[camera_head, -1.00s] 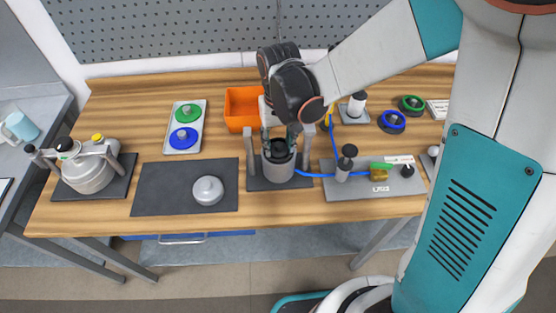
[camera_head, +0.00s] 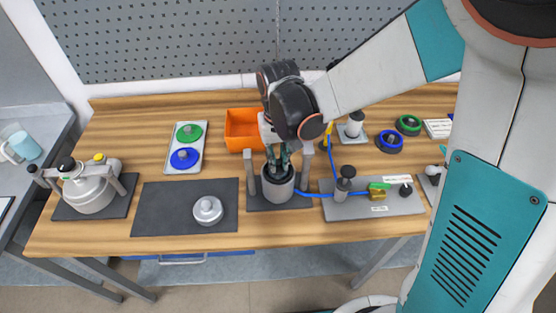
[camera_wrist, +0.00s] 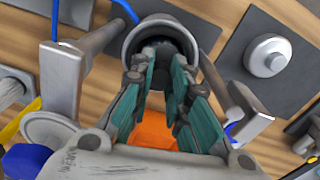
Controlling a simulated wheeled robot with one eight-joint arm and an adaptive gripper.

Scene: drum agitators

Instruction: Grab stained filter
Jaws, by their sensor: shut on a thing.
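A grey cylindrical housing (camera_head: 279,194) stands between two upright posts on a dark mat, at the middle of the bench. My gripper (camera_head: 280,160) points down into its open top. In the wrist view the teal fingers of my gripper (camera_wrist: 158,58) run into the mouth of the housing (camera_wrist: 135,42). They are close together and shut on the stained filter. The filter shows only as a dark piece inside the housing, mostly hidden by the fingers and shadow. Its stains cannot be made out.
An orange bin (camera_head: 240,128) is behind the housing. A dark mat (camera_head: 160,208) with a grey lid (camera_head: 208,209) lies to the left. A plate with a valve and blue hose (camera_head: 310,195) is on the right. A pegboard (camera_head: 180,40) backs the bench.

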